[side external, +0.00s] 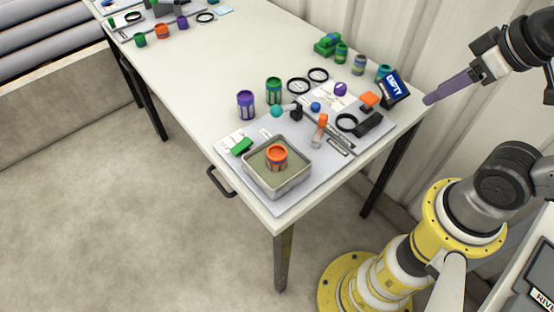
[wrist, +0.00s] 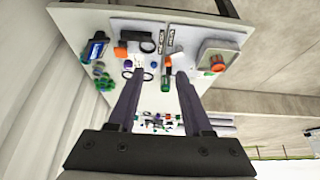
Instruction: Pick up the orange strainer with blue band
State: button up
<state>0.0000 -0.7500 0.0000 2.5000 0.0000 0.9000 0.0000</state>
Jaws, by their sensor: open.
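An orange strainer with blue marks around its side (side external: 277,157) stands upright in a square grey metal tray (side external: 262,185) at the near corner of the table. In the wrist view the tray (wrist: 232,45) is at the upper right, with the orange strainer (wrist: 217,60) small inside it. My gripper (side external: 428,99) is raised at the right, well away from the tray. In the wrist view its long dark fingers (wrist: 159,76) are apart with nothing held between them.
Purple (side external: 246,105) and green (side external: 274,91) strainers stand behind the tray. An orange-topped tool (side external: 320,131), black rings and a dark "EMPTY" box (side external: 395,87) lie to its right. Another orange item (side external: 162,31) is at the far end. The table middle (side external: 225,55) is clear.

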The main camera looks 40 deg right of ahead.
jog(key=shift+o, duration=0.2)
jog(key=o, duration=0.6)
